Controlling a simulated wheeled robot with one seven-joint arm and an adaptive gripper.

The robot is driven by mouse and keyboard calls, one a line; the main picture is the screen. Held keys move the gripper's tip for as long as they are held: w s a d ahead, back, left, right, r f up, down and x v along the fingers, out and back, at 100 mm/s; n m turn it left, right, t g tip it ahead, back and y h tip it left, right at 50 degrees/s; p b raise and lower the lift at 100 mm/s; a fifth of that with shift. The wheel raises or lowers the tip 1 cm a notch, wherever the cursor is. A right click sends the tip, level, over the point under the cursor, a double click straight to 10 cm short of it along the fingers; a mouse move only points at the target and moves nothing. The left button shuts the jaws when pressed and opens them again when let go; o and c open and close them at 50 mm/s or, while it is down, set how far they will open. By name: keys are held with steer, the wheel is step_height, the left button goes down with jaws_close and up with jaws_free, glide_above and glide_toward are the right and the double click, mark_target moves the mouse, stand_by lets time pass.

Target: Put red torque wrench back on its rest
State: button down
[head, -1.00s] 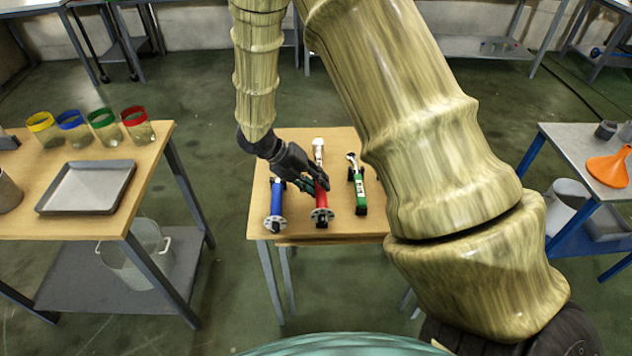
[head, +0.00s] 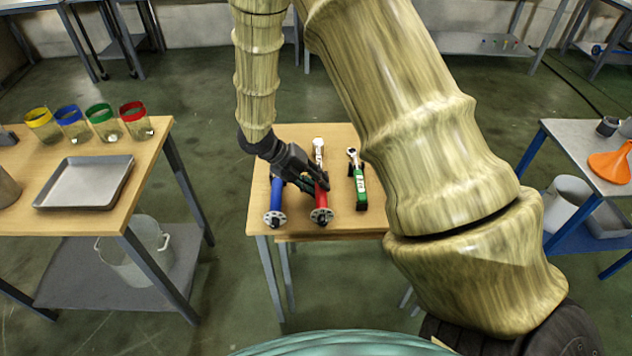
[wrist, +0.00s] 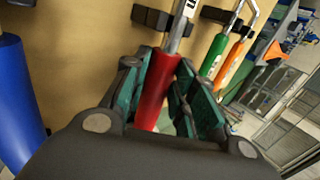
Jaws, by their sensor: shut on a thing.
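The red torque wrench (head: 321,199) is on or just above the small wooden table, its metal head pointing away from me. In the wrist view its red handle (wrist: 158,90) lies between the green-padded fingers of my gripper (head: 316,181), which is shut on it. The metal shaft passes beside a dark rest block (wrist: 150,17); I cannot tell whether it touches the block. The blue wrench (head: 276,200) is to the left and the green wrench (head: 361,188) to the right. The underside of the red wrench is hidden.
An orange handle (wrist: 236,58) shows beyond the green one in the wrist view. My arm hides the table's right side. A left table holds a metal tray (head: 85,183) and several colour-rimmed jars. A right table holds an orange funnel (head: 610,165).

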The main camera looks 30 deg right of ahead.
steer(key=shift+f, duration=0.15)
steer(key=c, duration=1.1)
jaws_free()
steer(key=v, duration=1.2)
